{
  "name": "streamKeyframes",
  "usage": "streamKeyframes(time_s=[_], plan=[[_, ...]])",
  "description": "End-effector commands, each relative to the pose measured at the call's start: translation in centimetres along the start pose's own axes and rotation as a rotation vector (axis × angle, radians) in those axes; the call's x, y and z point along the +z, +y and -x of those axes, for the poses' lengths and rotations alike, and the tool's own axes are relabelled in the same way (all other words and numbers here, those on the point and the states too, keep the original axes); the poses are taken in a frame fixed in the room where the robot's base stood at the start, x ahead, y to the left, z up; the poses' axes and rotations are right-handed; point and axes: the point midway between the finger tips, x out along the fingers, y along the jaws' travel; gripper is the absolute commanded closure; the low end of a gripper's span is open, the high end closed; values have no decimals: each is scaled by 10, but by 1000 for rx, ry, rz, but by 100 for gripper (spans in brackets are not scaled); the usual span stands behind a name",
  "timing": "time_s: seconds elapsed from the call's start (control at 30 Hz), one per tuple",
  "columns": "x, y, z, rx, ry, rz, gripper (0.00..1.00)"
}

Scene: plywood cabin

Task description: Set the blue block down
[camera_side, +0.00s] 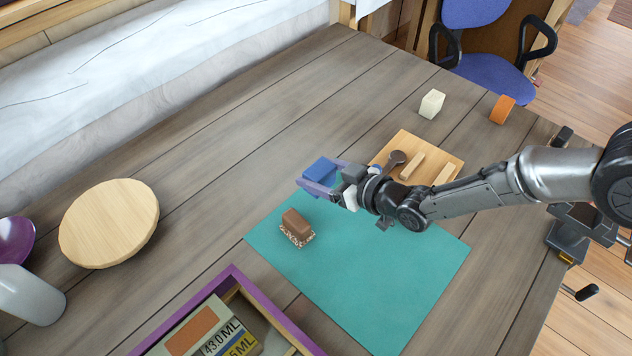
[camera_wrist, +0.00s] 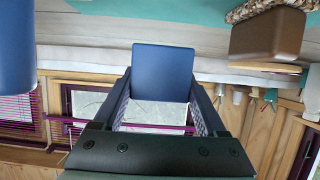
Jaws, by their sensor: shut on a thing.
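The blue block (camera_side: 321,171) is held between the fingers of my gripper (camera_side: 326,181) in the side view. It appears to be above the far-left edge of the teal mat (camera_side: 375,280); the exact height is hard to tell. In the wrist view the blue block (camera_wrist: 163,72) sits between the two fingertips of my gripper (camera_wrist: 163,85). My gripper is shut on it.
A brown block (camera_side: 296,222) rests on a speckled piece on the mat. A wooden board (camera_side: 432,153) with a dark spoon lies behind my gripper. A cream block (camera_side: 432,104), an orange block (camera_side: 502,109), a round wooden board (camera_side: 108,222) and a purple-rimmed tray (camera_side: 279,318) stand around.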

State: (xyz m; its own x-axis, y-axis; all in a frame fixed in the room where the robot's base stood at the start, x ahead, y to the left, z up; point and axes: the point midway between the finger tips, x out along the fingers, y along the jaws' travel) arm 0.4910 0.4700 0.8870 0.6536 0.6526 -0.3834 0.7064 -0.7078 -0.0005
Motion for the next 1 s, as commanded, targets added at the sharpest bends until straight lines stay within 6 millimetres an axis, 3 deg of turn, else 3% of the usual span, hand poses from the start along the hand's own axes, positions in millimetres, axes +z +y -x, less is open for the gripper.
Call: streamKeyframes(time_s=[0.23, 0.43, 0.9, 0.93, 1.0], plan=[[8, 0, -16, 0, 2, 0, 92], [32, 0, -26, 0, 0, 0, 92], [39, 0, -29, 0, 2, 0, 92], [38, 0, -29, 0, 2, 0, 20], [38, 0, -28, 0, 1, 0, 8]])
